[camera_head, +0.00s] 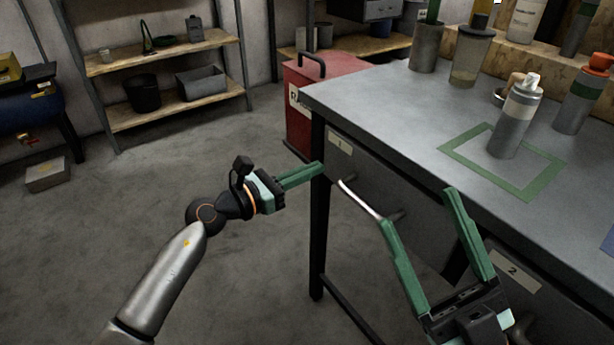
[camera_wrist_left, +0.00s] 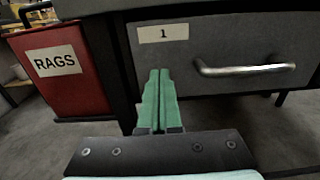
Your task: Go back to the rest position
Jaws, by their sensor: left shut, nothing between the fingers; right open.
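My left gripper (camera_head: 318,168) is shut and empty, in front of the table's left front leg beside drawer 1 (camera_head: 345,158). In the left wrist view its closed green fingers (camera_wrist_left: 160,75) point at the drawer's left part, left of the metal handle (camera_wrist_left: 245,69). The fingers look apart from the handle. Drawer 1 looks closed. My right gripper (camera_head: 418,205) is open and empty at the lower right of the head view, with its green fingers spread in front of the table. Whether it touches the drawer fronts, I cannot tell.
The grey table (camera_head: 400,105) carries a spray can (camera_head: 514,120) inside a green taped outline (camera_head: 460,158), and several other containers. Drawer 2 (camera_head: 515,268) is below right. A red RAGS bin (camera_head: 318,85) stands left of the table. The floor (camera_head: 120,240) at left is mostly clear.

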